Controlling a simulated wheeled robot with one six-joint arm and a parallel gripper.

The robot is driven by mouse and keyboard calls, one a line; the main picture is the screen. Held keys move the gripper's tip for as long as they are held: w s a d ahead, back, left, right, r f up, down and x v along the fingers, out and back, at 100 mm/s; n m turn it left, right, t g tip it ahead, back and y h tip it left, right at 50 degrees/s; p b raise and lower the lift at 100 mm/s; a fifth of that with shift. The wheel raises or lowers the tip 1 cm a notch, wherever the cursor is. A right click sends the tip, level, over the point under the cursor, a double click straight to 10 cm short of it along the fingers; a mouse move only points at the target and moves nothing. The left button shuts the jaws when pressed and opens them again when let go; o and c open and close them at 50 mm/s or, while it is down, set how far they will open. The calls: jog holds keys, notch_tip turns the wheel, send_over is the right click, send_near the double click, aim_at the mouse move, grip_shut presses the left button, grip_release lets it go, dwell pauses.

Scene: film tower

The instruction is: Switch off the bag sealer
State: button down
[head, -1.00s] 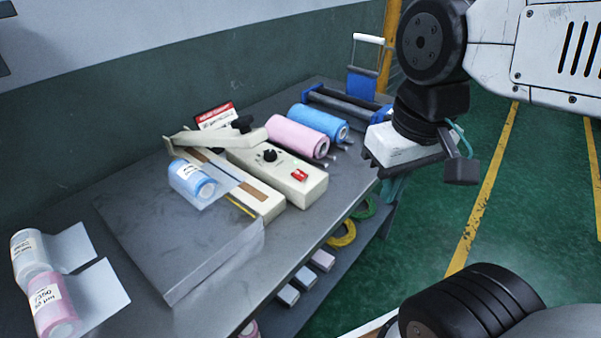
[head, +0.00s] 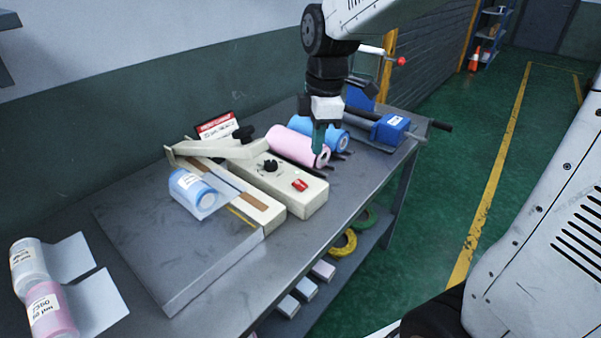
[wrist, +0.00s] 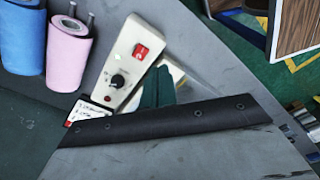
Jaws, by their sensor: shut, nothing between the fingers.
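The cream bag sealer (head: 285,193) stands on the grey table. Its control box carries a red rocker switch (head: 300,185) near the right end and a black knob (head: 271,166). In the wrist view the red switch (wrist: 141,51) is in plain sight, with white marks on it, and the knob (wrist: 117,81) is below it. I cannot tell which side of the switch is pressed. My gripper (head: 319,148) is shut and empty, pointing down above and behind the switch, apart from it. Its dark green fingers (wrist: 157,88) also show in the wrist view, below the switch.
A pink roll (head: 297,146) and a blue roll (head: 320,132) lie close behind the sealer, near my fingers. A blue-ended roller device (head: 391,128) stands at the far right.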

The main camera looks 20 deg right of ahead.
aim_at(299, 182)
jog(key=shift+w+a+r+n+t, duration=0.1)
jog(key=shift+w+r+n+t, duration=0.15)
jog(key=shift+w+n, duration=0.8)
jog(key=shift+w+r+n+t, duration=0.2)
jog(key=shift+w+n, duration=0.15)
jog(key=shift+n, duration=1.4)
jog(key=shift+w+a+r+n+t, duration=0.2)
jog(key=shift+w+n, duration=0.5)
jog(key=shift+n, duration=0.7)
jog(key=shift+d, duration=0.15)
jog(key=f, duration=0.4)
jog(key=w+f, duration=0.1)
jog(key=f, duration=0.4)
jog(key=w+a+f, duration=0.1)
jog(key=f, duration=0.3)
jog(key=shift+f, duration=0.4)
